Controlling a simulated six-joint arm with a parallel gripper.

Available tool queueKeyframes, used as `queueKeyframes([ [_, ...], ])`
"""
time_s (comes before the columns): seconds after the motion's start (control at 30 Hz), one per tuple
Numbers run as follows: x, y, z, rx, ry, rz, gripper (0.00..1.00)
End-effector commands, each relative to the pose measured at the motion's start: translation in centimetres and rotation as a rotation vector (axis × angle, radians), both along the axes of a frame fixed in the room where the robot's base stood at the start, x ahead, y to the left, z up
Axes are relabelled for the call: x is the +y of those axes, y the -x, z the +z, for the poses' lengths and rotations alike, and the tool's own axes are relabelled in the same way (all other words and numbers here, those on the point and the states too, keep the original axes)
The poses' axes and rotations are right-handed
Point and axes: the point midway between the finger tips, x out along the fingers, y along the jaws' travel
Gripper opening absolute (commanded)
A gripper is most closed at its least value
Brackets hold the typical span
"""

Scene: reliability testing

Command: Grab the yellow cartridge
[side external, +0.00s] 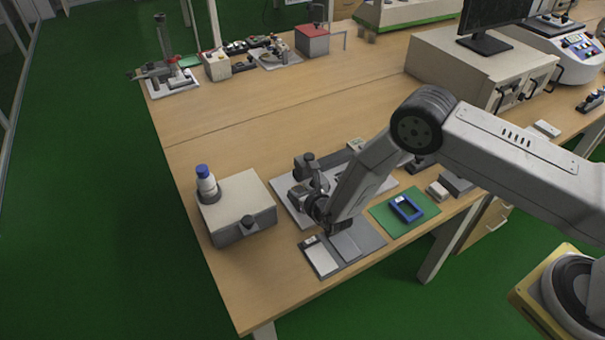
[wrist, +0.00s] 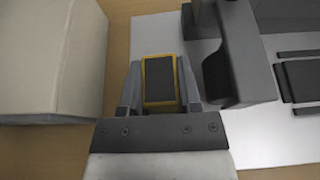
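The yellow cartridge (wrist: 160,82) has a yellow rim around a dark face. In the wrist view it sits upright in the frame, between the two grey fingers of my gripper (wrist: 160,85). The fingers lie close along both its sides with no clear gap, so my gripper looks shut on it. Behind it, the edge between bare wood and a white plate shows. In the side external view my gripper is down by the fixture on the pale plate, and I cannot make out the cartridge there.
A pale box (side external: 237,209) with a blue-capped bottle (side external: 207,184) stands left of my gripper. A fixture on a white plate (wrist: 272,140) lies close on the right. Nearer the front edge are a grey tray (side external: 322,258) and a green mat (side external: 381,209) with a blue frame (side external: 394,203).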

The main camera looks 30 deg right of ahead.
Motion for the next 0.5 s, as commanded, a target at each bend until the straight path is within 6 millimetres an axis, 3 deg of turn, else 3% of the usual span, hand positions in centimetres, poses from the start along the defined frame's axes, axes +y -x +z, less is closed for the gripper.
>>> queueKeyframes([
  [0.5, 0.03, -0.06, 0.42, -0.002, -0.001, 0.000, 0.00],
])
